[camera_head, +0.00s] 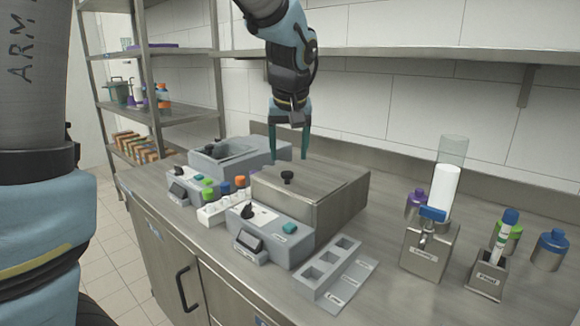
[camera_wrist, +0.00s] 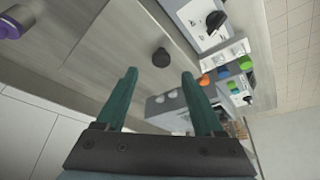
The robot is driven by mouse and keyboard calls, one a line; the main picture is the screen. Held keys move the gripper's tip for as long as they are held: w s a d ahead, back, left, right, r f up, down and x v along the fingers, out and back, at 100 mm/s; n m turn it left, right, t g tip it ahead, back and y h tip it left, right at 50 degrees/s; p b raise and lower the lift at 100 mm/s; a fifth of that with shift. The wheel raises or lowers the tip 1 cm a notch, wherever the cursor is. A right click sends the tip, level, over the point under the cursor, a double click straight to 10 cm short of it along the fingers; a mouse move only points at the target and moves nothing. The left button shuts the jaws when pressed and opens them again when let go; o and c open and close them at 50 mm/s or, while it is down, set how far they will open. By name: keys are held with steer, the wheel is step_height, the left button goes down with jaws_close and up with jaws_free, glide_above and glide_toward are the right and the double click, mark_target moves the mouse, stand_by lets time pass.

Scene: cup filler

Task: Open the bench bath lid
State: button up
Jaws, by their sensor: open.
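The bench bath (camera_head: 310,200) is a grey box with a metal lid (camera_head: 325,178), which lies closed on top. A small black knob (camera_head: 287,177) stands on the lid near its left corner. The knob also shows in the wrist view (camera_wrist: 161,57), ahead of the fingertips and roughly between their lines. My gripper (camera_head: 290,156) points down above the back of the lid. Its green fingers (camera_wrist: 160,75) are apart with nothing between them, and they do not touch the knob.
A rack of colour-capped bottles (camera_head: 225,203) stands left of the bath, with another grey device (camera_head: 230,155) behind it. A grey slotted tray (camera_head: 338,272) lies in front. A cup dispenser (camera_head: 430,245) and bottles stand right. A shelf (camera_head: 420,55) runs along the wall above.

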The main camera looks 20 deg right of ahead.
mark_target(288, 172)
steer(key=x, duration=0.5)
steer(key=shift+w+a+f+p, duration=0.1)
steer(key=shift+w+f+p, duration=0.05)
steer(key=shift+f+p, duration=0.25)
jaws_close()
stand_by(1.1)
